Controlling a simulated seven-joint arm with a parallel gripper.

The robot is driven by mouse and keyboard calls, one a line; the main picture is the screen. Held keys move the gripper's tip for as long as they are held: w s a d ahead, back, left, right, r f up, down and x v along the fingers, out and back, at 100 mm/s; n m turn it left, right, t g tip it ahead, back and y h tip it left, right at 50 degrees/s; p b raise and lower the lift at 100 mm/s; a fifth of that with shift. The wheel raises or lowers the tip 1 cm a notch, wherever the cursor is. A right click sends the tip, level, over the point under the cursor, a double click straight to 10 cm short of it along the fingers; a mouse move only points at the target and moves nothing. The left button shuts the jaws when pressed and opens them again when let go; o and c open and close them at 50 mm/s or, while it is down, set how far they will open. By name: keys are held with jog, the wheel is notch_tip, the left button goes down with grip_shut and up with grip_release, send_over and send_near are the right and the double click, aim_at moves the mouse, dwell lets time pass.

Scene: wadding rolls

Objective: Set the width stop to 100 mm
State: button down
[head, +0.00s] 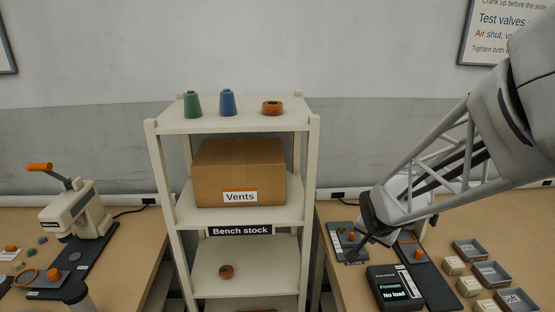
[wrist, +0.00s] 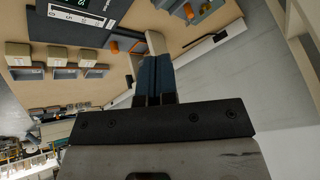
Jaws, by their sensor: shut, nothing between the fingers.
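Whether the fingertips touch the plate cannot be told. In the wrist view the closed fingers (wrist: 155,78) point toward the bench and wall. To the right of the gripper is a dark base with an orange knob (head: 418,253) and an orange ring, partly hidden by my arm. Orange parts (wrist: 113,46) also show in the wrist view.
A black box with a display reading "No load" (head: 392,292) stands in front of the gripper. Several grey trays (head: 470,251) and labelled blocks (head: 454,265) lie to its right. A shelf (head: 238,246) with cones and a "Vents" carton (head: 240,165) stands left. A cranked press (head: 75,215) is on the left bench.

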jog(key=w+d+f+m+t, duration=0.1)
jog(key=w+d+f+m, duration=0.2)
jog(key=w+f, duration=0.5)
jog(key=shift+d+f, duration=0.25)
jog(key=shift+d, duration=0.5)
jog(key=shift+f, duration=0.1)
send_near(355, 239)
jog(key=s+d+f, duration=0.2)
jog(key=f, duration=0.1)
jog(key=shift+d+f, duration=0.1)
jog(key=shift+d, duration=0.05)
jog(key=shift+w+a+f, duration=0.1)
jog(key=shift+w+a, duration=0.15)
jog(key=shift+w, duration=0.35)
jog(key=shift+w+a+f, duration=0.15)
jog(key=shift+w+a, duration=0.05)
jog(key=shift+w, duration=0.4)
jog(key=shift+w+a, duration=0.4)
jog(key=shift+w, duration=0.4)
